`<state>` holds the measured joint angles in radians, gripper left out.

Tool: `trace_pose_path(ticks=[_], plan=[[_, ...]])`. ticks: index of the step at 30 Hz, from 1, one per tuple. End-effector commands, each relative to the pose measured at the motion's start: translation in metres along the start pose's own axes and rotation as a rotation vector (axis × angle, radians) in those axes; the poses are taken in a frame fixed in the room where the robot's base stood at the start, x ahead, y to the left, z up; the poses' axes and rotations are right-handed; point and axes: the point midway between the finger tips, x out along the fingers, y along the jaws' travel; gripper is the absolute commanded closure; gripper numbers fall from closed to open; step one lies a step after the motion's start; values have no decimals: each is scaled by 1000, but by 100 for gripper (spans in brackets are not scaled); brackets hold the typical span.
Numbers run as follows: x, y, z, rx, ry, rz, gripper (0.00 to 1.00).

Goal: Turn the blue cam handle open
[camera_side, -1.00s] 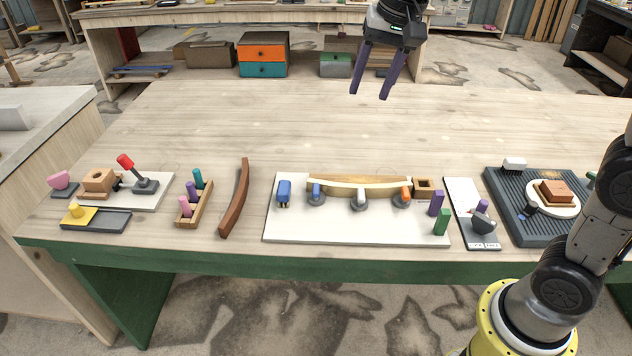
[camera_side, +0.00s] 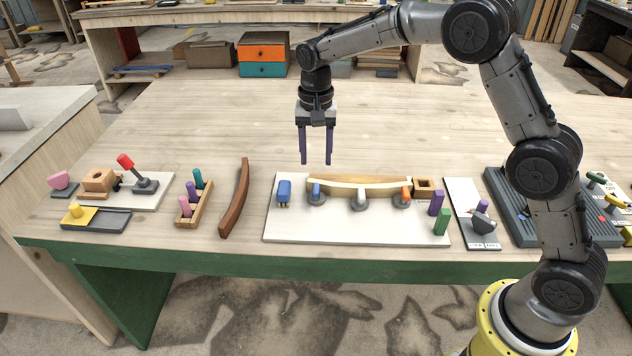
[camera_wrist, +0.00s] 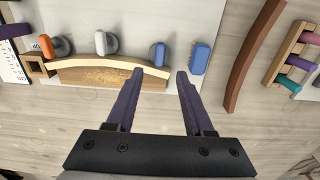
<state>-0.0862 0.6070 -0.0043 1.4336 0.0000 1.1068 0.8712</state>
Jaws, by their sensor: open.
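The blue cam handle (camera_side: 316,190) stands on a grey round base at the left end of the curved wooden stringer (camera_side: 360,187), on a white board (camera_side: 330,228). A white cam handle (camera_side: 361,198) and an orange cam handle (camera_side: 406,194) sit further right along the stringer. My gripper (camera_side: 316,162) is open and empty, pointing down, above and behind the blue handle. In the wrist view my open gripper (camera_wrist: 160,75) shows purple fingers, with the blue cam handle (camera_wrist: 160,55) just beyond them and apart from them.
A blue block (camera_side: 284,191) stands close left of the blue handle. A small wooden box (camera_side: 424,184) and purple (camera_side: 436,203) and green (camera_side: 441,222) blocks are at the board's right. A brown curved strip (camera_side: 235,200) lies to the left. The table behind is clear.

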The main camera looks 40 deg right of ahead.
Motion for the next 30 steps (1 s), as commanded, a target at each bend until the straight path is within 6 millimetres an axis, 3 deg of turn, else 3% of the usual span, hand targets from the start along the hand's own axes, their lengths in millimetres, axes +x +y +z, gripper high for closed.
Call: trace_pose_path(ticks=[6,13,26,30], plan=[[43,0,0,0,-1,2,48],[74,0,0,0,-1,1,48],[84,0,0,0,1,-1,48],[84,0,0,0,1,-1,69]])
